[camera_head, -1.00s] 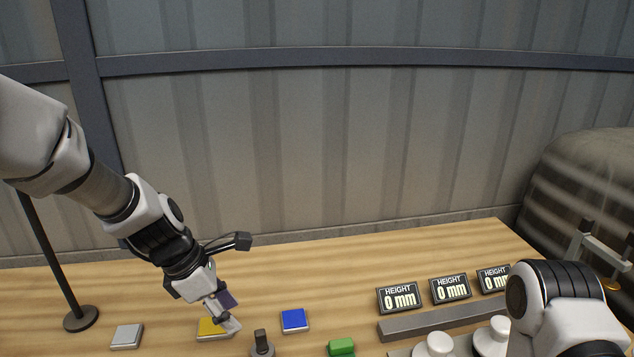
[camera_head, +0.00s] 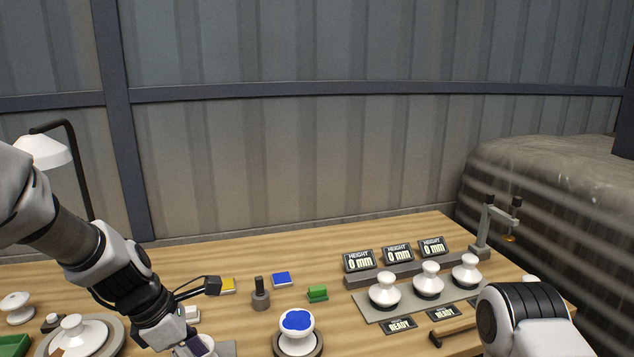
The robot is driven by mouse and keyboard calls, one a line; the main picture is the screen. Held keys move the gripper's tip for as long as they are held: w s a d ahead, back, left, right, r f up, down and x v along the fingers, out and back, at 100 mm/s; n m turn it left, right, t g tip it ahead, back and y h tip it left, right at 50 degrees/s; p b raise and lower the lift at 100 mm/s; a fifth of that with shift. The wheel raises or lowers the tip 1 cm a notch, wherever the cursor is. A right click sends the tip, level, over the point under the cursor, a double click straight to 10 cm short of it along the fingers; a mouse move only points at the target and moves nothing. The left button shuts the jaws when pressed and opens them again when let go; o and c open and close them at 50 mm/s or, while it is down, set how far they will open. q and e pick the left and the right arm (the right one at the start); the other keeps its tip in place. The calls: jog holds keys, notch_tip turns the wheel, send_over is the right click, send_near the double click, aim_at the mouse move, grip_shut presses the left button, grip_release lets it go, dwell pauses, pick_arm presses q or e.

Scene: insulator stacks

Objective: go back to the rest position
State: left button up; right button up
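My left gripper (camera_head: 196,345) is low at the bottom of the head view, left of the middle. Its fingertips are cut off or hidden by the frame edge, so I cannot tell whether it is open or shut. My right arm (camera_head: 522,318) shows at the lower right, and its gripper is out of the frame. A white insulator with a blue top (camera_head: 297,322) stands on a dark round base right of my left gripper. White insulators (camera_head: 430,281) stand in a row on a grey plate (camera_head: 372,305) at the right.
Three height displays (camera_head: 397,255) read 0 mm behind the row. A blue pad (camera_head: 282,279), a green block (camera_head: 317,292) and a dark post (camera_head: 260,294) stand mid-table. A round tray (camera_head: 50,343), a lamp (camera_head: 42,150) and a green container (camera_head: 14,345) are at the left.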

pick_arm(q)
notch_tip(320, 180, down, 9)
jog(key=s+g, duration=0.2)
jog(key=g, duration=0.1)
jog(key=s+a+f+m+g+y, duration=0.25)
jog(key=s+f+m, duration=0.45)
jog(key=s+f, duration=0.55)
jog(key=s+a+f+m+g+y, duration=0.15)
jog(key=s+a+f+m, duration=0.35)
jog(key=s+f, duration=0.75)
jog(key=w+m+t, duration=0.1)
jog(key=m, duration=0.2)
jog(key=w+d+r+m+t, duration=0.1)
jog(key=m+t, duration=0.1)
jog(key=m, duration=0.1)
jog(key=w+d+r+m+t, duration=0.1)
jog(key=m+t, duration=0.1)
jog(key=m, duration=0.2)
jog(key=shift+w, duration=0.3)
